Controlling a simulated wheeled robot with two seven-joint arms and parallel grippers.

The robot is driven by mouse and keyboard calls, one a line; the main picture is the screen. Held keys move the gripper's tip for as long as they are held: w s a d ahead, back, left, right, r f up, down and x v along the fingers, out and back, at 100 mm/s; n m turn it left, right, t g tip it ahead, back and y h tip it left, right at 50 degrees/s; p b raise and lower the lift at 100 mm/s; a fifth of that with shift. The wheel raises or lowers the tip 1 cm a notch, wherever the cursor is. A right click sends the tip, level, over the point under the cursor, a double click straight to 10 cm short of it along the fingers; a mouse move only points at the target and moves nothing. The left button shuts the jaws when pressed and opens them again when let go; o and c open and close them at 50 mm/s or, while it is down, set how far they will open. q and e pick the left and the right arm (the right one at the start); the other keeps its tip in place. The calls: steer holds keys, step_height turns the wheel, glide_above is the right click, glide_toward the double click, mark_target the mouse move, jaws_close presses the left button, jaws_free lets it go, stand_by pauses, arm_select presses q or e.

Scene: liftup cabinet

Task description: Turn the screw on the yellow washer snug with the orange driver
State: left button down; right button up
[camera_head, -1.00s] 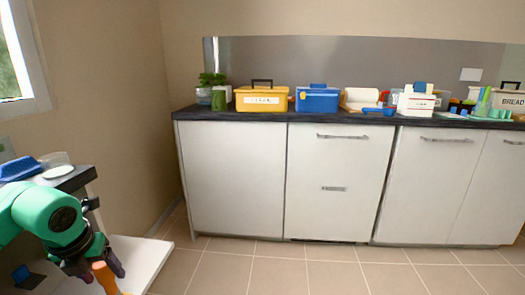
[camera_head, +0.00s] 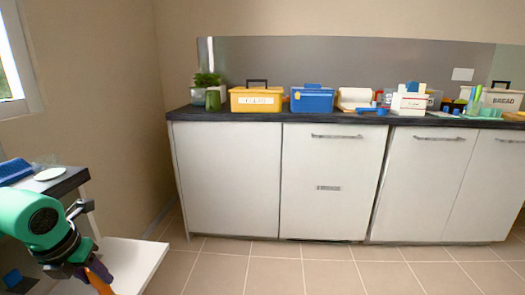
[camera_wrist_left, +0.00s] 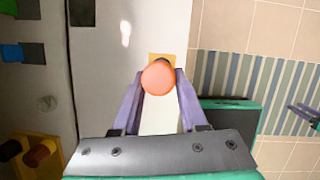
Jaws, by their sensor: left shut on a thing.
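The orange driver (camera_head: 99,283) shows low at the left of the head view, partly cut off by the frame edge. My left gripper (camera_head: 92,273) is shut on it. In the left wrist view the driver's rounded orange end (camera_wrist_left: 158,78) points at the camera, between the purple fingers of my left gripper (camera_wrist_left: 156,88). Behind it a yellow patch (camera_wrist_left: 152,58) with a dark spot shows on a white surface; it looks like the yellow washer. The driver hides most of this spot, so I cannot tell whether its tip touches the screw.
A white low surface (camera_head: 135,262) lies beside my left gripper. A dark-topped shelf (camera_head: 62,184) with a blue item and white dish stands above it. A counter with a yellow toolbox (camera_head: 256,100) and blue box (camera_head: 312,100) runs along the back. The tiled floor ahead is clear.

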arm_select(q)
steer(key=shift+a+f+m+h, duration=0.1)
steer(key=shift+m+h, duration=0.3)
steer(key=shift+m, duration=1.3)
steer(key=shift+c, duration=1.8)
jaws_free()
steer(key=shift+c, duration=0.4)
arm_select(e)
steer(key=shift+r, duration=0.25)
